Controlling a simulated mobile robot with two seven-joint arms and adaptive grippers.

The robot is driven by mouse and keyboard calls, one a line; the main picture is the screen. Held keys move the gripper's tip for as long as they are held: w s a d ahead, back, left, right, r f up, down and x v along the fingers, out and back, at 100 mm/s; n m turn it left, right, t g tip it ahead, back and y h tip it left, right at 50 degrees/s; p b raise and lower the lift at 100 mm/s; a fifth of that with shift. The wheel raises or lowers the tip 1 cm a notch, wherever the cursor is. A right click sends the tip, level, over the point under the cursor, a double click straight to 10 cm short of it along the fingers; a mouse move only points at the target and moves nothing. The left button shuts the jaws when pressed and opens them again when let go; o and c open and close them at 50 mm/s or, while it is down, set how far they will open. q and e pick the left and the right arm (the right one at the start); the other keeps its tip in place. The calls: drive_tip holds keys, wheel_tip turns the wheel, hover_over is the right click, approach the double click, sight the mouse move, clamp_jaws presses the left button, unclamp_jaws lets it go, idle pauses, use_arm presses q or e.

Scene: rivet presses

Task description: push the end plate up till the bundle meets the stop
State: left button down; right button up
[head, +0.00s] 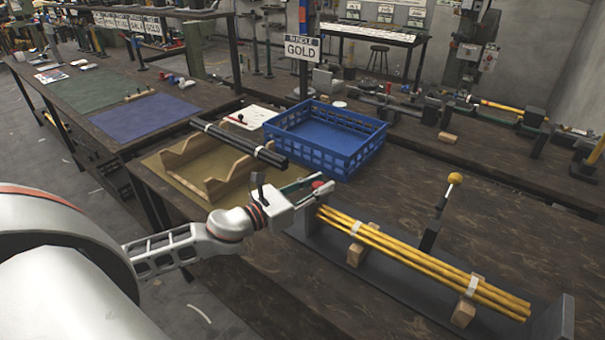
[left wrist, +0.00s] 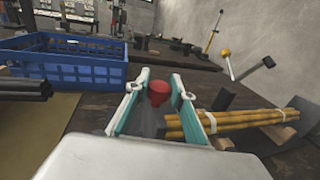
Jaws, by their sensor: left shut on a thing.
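My left gripper (head: 305,195) is shut on the red knob (head: 322,186) at the left end of the press. The knob also shows between the fingers in the left wrist view (left wrist: 158,88). The dark end plate is mostly hidden by the gripper. The bundle of yellow rods (head: 412,258), tied with white bands, lies on wooden blocks (head: 356,254) along the dark press bed. Its left end is close to the gripper. The upright grey stop (head: 555,318) stands at the far right end, with a gap between it and the rod ends. My right gripper is not in view.
A lever with a yellow ball (head: 454,179) stands behind the bundle. A blue crate (head: 345,165) under a GOLD sign (head: 302,47) stands behind the gripper. Dark rods (head: 240,143) rest on a wooden cradle (head: 213,188) at left.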

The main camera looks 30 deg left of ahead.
use_arm(q)
drive_tip(key=d, duration=0.3)
drive_tip(key=shift+s+d+r+p, duration=0.15)
drive_tip(key=shift+r+p, duration=0.05)
drive_tip(key=shift+p, duration=0.2)
drive_tip(key=shift+d+f, duration=0.15)
drive_tip(key=shift+d, duration=0.15)
drive_tip(key=c, duration=1.7)
unclamp_jaws()
drive_tip(key=shift+s+a, duration=0.1)
drive_tip(key=v, duration=1.2)
